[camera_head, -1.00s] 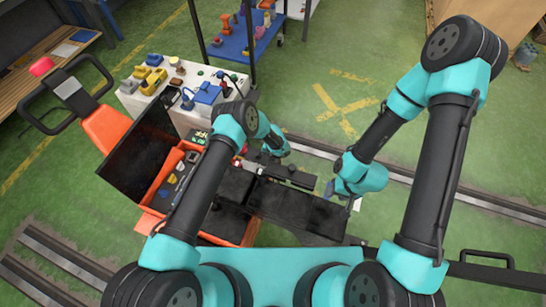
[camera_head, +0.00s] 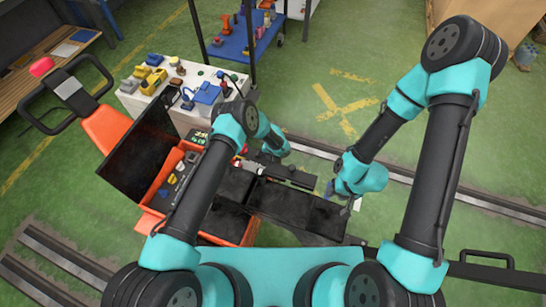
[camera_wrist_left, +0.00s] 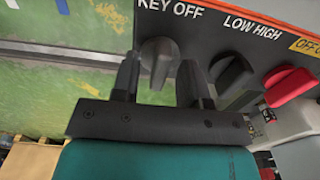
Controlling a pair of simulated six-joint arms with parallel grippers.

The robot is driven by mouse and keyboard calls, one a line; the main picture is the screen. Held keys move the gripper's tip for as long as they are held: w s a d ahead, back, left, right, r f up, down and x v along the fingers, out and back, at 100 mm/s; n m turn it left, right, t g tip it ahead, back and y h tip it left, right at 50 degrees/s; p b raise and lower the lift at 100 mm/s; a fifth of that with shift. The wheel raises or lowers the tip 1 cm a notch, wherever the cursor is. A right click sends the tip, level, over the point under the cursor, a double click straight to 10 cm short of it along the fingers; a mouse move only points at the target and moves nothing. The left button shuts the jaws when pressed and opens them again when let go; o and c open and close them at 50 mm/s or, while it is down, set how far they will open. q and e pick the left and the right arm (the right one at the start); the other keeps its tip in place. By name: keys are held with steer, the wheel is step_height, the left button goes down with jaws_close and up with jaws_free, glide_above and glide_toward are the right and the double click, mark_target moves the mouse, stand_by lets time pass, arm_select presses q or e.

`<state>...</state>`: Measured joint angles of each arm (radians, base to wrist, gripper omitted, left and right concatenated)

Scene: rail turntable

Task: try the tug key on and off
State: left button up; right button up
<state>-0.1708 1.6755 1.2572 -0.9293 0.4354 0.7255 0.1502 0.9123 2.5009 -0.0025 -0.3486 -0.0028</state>
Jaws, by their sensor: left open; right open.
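The key knob (camera_wrist_left: 158,60) is grey, under the words KEY OFF on the dark control panel in the left wrist view. My left gripper (camera_wrist_left: 160,85) is open, with one finger on each side of the knob; I cannot tell whether either touches it. In the head view, my left gripper is mostly hidden behind its own teal wrist. The orange tug (camera_head: 108,128) stands at the left in the head view, with a black handle loop. My right gripper (camera_head: 353,203) is open and empty, to the right of the dark platform.
A dark knob (camera_wrist_left: 232,76) marked LOW HIGH sits close to the right finger, with a red knob (camera_wrist_left: 290,88) beyond. An orange tray (camera_head: 160,203) lies by the left arm. A white table (camera_head: 180,110) with several small things stands behind. Green floor is free at right.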

arm_select(q)
step_height(320, 180, up, 17)
steer(key=shift+r, duration=0.15)
stand_by(0.5)
stand_by(0.4)
steer(key=s+a+r+n+h, duration=0.2)
steer(key=s+a+r, duration=0.1)
steer(key=s+a, duration=0.8)
steer(key=s+a+r+n+h, duration=0.1)
steer(key=s+a+r+n, duration=0.2)
steer(key=s+a, duration=0.8)
steer(key=s+r, duration=0.1)
steer(key=s, duration=0.6)
steer(key=shift+s+a+n+t+h, duration=0.25)
steer(key=shift+s+n+t+h, duration=0.05)
steer(key=shift+s+t+h, duration=0.1)
steer(key=shift+w+r, duration=0.1)
